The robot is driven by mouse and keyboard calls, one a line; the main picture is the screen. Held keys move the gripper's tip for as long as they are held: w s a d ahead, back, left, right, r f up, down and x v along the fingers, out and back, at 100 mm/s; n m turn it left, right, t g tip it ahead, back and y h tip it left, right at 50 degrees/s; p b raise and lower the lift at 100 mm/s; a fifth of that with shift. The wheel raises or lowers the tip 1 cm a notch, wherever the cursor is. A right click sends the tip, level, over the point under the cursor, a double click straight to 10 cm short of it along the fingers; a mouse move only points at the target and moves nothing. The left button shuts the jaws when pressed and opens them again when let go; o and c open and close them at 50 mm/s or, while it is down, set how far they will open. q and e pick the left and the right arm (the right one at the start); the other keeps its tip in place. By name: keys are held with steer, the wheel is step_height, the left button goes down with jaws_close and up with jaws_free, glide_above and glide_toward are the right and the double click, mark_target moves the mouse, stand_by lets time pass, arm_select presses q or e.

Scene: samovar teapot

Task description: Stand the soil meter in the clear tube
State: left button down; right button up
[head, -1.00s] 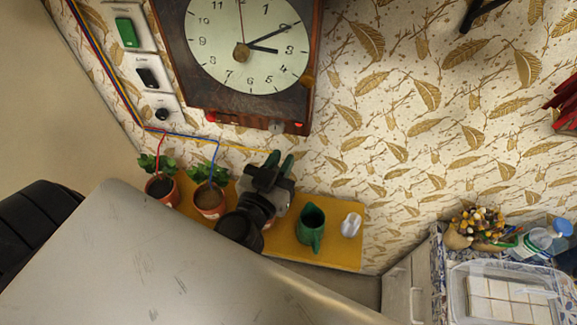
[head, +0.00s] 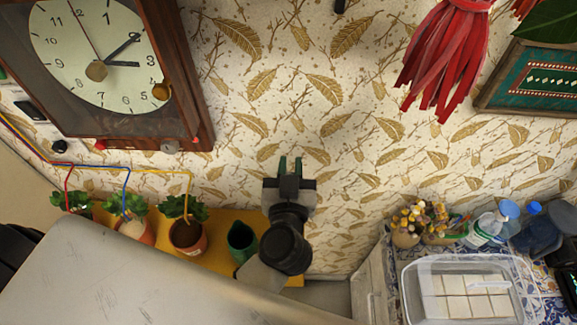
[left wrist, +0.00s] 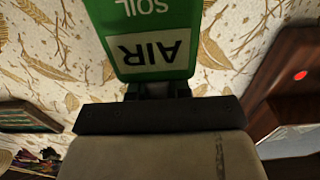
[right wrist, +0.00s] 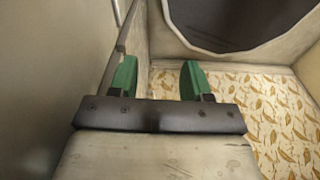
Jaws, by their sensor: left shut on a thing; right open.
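My left gripper (head: 290,165) is in front of the papered wall, above the right end of the yellow shelf. The left wrist view shows it shut on the soil meter (left wrist: 150,30), a green body with white labels reading AIR and SOIL, upside down in that picture. The meter's probe is not visible. The clear tube does not show now; my left arm covers the shelf's right end. My right gripper (right wrist: 155,80) is open and empty, its green-padded fingers apart, seen only in the right wrist view.
The yellow shelf (head: 215,262) bears potted plants, one in a terracotta pot (head: 187,240), and a green jug (head: 242,240). A wooden clock (head: 120,122) hangs upper left, with coloured wires below. A clear plastic bin (head: 410,300) and bottles (head: 490,228) stand at right.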

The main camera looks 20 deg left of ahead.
arm_select(q)
step_height(320, 180, down, 10)
steer(key=b, duration=0.8)
steer(key=shift+f+b, duration=0.25)
steer(key=shift+b, duration=0.15)
steer(key=shift+a, duration=0.1)
steer(key=c, duration=1)
jaws_free()
steer(key=shift+s, duration=0.1)
steer(key=b+v, duration=0.2)
steer(key=v, duration=0.8)
steer(key=shift+s, duration=0.4)
